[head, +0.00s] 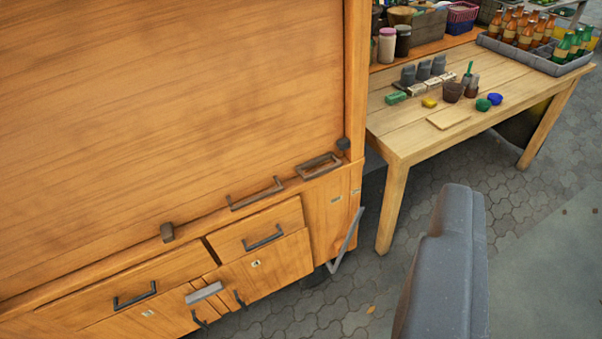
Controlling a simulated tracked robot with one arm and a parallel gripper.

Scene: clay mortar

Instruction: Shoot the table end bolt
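A large wooden shutter or panel (170,120) fills the left of the head view and reaches down to the ledge of a wooden cabinet. Two small dark blocks sit along its lower edge. The one at the table end (343,143) is by the upright post, and the other block (167,232) is further left. I cannot tell from here whether the table-end bolt is in or out. My gripper (440,265) shows only as a grey part at the lower right, apart from the cabinet. Its fingertips cannot be made out.
The cabinet ledge has a bar handle (255,193) and a frame-shaped handle (318,166). Drawers (262,232) with dark pulls are below. A wooden table (400,140) with jars, small pots and a bottle tray (535,52) stands at the right. Paved floor (370,270) lies open between.

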